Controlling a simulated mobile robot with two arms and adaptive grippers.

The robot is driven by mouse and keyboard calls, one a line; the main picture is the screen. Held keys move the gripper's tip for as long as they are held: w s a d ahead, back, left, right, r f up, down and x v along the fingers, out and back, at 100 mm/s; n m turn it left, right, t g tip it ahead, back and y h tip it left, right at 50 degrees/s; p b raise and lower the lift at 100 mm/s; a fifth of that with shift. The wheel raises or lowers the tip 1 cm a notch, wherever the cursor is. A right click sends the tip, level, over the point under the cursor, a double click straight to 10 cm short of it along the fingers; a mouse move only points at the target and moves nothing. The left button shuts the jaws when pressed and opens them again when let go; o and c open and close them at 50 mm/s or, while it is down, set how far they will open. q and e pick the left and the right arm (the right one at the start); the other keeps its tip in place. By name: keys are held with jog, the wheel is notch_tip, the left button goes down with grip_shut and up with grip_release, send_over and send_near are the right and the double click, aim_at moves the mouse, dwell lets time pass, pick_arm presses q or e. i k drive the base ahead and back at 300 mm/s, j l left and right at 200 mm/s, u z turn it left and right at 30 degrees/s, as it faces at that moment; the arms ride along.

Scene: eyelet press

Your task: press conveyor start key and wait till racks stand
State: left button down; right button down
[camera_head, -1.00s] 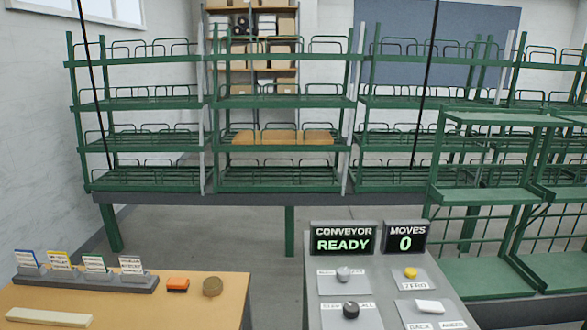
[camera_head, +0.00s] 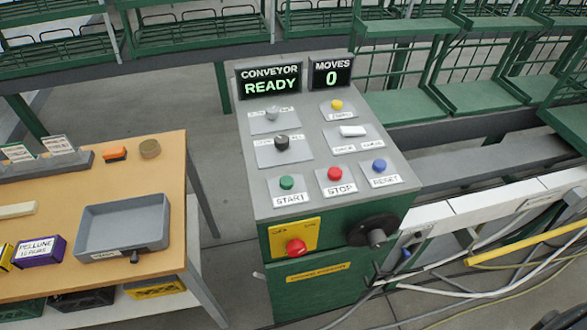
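The conveyor start key is a green button (camera_head: 287,183) labelled START, on the lower left of the grey control panel (camera_head: 240,155). A red STOP button (camera_head: 335,174) and a blue RESET button (camera_head: 380,166) sit to its right. The conveyor display (camera_head: 269,81) reads CONVEYOR READY, and the moves display (camera_head: 331,73) reads 0. The green racks (camera_head: 190,27) stand behind the panel, cut off by the top edge.
A wooden table (camera_head: 165,200) stands at the left with a grey tray (camera_head: 155,203) and a purple box (camera_head: 40,252). A red knob (camera_head: 296,247) on a yellow plate is on the panel's front. Hoses and cables lie at the lower right. Grey floor shows between table and panel.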

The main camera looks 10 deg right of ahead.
aim_at(285, 182)
jog(key=k+l+z, duration=0.1)
jog(key=l, duration=0.25)
jog(key=k+l, duration=0.2)
jog(key=l, duration=0.2)
jog(key=k+l+z, duration=0.15)
jog(key=l, duration=0.2)
jog(key=k+l+z, duration=0.1)
jog(key=l, duration=0.3)
jog(key=k+l, duration=0.1)
jog(key=l, duration=0.3)
jog(key=z, duration=0.05)
